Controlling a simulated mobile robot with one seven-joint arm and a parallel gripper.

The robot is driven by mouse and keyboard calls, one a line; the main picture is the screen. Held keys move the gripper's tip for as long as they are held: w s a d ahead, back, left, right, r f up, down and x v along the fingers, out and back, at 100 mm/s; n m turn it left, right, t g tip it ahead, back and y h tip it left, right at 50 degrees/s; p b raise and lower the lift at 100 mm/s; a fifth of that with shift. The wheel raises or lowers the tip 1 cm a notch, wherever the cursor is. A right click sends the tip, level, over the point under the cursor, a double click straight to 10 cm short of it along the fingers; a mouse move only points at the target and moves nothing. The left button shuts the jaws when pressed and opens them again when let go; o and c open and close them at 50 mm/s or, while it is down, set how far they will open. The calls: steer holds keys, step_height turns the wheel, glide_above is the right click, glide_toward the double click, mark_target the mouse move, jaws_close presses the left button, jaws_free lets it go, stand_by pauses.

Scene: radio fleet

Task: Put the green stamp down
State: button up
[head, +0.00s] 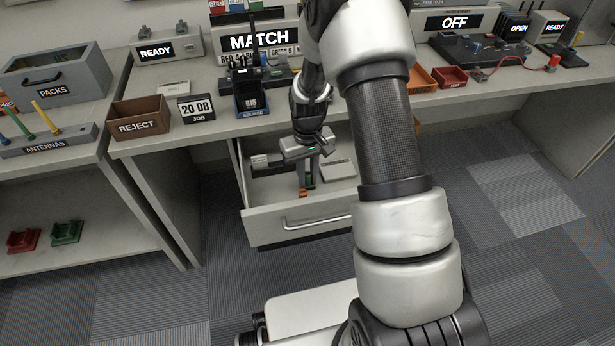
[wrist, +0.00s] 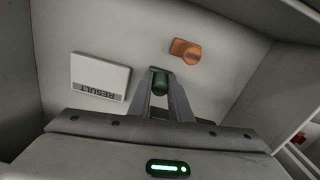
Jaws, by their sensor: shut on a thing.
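The green stamp (wrist: 159,82) is between the fingertips of my gripper (wrist: 158,88), which is shut on it. My gripper (head: 308,182) reaches down into the open drawer (head: 270,222) under the desk. In the head view only a little green shows at the fingertips. I cannot tell whether the stamp touches the drawer floor.
An orange stamp-like piece (wrist: 186,52) lies close by on the drawer floor, right of the fingers in the wrist view. A white plate marked RESULT (wrist: 98,72) lies to their left. The drawer walls stand around. The desk edge (head: 215,134) is just behind.

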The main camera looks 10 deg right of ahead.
steer(key=shift+r, duration=0.1)
steer(key=shift+f, duration=0.2)
steer(key=o, duration=0.8)
steer(key=shift+o, duration=0.2)
steer(key=shift+r, duration=0.1)
